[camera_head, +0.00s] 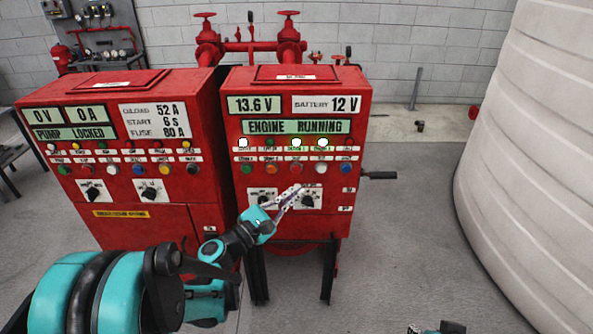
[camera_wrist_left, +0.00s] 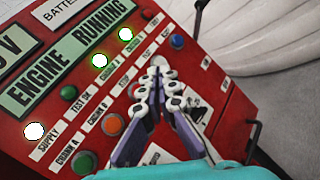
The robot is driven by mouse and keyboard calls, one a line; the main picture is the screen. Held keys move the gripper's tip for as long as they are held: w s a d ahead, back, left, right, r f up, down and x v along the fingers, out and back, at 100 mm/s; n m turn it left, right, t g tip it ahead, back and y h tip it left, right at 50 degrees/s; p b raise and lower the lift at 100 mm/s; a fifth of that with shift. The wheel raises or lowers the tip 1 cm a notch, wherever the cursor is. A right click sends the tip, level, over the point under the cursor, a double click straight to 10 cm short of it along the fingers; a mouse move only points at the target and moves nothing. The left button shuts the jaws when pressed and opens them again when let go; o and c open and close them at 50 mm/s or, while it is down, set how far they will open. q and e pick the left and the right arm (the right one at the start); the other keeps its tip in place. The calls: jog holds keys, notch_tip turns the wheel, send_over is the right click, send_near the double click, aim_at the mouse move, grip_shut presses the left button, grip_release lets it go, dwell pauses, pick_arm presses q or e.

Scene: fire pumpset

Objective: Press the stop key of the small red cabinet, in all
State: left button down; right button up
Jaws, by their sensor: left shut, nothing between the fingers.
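The small red cabinet (camera_head: 355,120) stands right of the larger one and reads "ENGINE RUNNING". Its lower key row has green, orange, red, white and blue keys. The red key (camera_head: 297,168), by a label that seems to read STOP, also shows in the left wrist view (camera_wrist_left: 134,89), partly behind a finger. My left gripper (camera_head: 297,189) is shut and empty in front of the panel, below the red key in the head view. In the left wrist view its tips (camera_wrist_left: 160,64) overlap the white key; contact cannot be told. A small part of my right arm shows at the bottom edge.
The larger red cabinet (camera_head: 165,215) reads "PUMP LOCKED" and stands close on the left. Two rotary switches (camera_head: 262,197) sit below the keys. A black handle (camera_head: 380,175) sticks out on the right side. A big white tank (camera_head: 530,130) stands right, with clear floor between.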

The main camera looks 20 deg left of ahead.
pick_arm(q)
jog(key=shift+w+a, duration=0.3)
jog(key=shift+w, duration=0.7)
jog(key=shift+w+a, duration=0.25)
jog(key=shift+w, duration=0.7)
jog(key=shift+w+a, duration=0.3)
jog(key=shift+w, duration=0.7)
jog(key=shift+w, duration=0.1)
jog(key=shift+w+a, duration=0.1)
jog(key=shift+w, duration=0.2)
jog(key=shift+w+a+b, duration=0.15)
jog(key=shift+w+b, duration=0.15)
jog(key=shift+w, duration=0.1)
jog(key=shift+s, duration=0.1)
jog(key=shift+s+d, duration=0.25)
jog(key=shift+s, duration=0.5)
jog(key=s, duration=0.2)
jog(key=s+d, duration=0.1)
jog(key=s, duration=0.1)
jog(key=shift+s+d, duration=0.2)
jog(key=shift+s, duration=0.15)
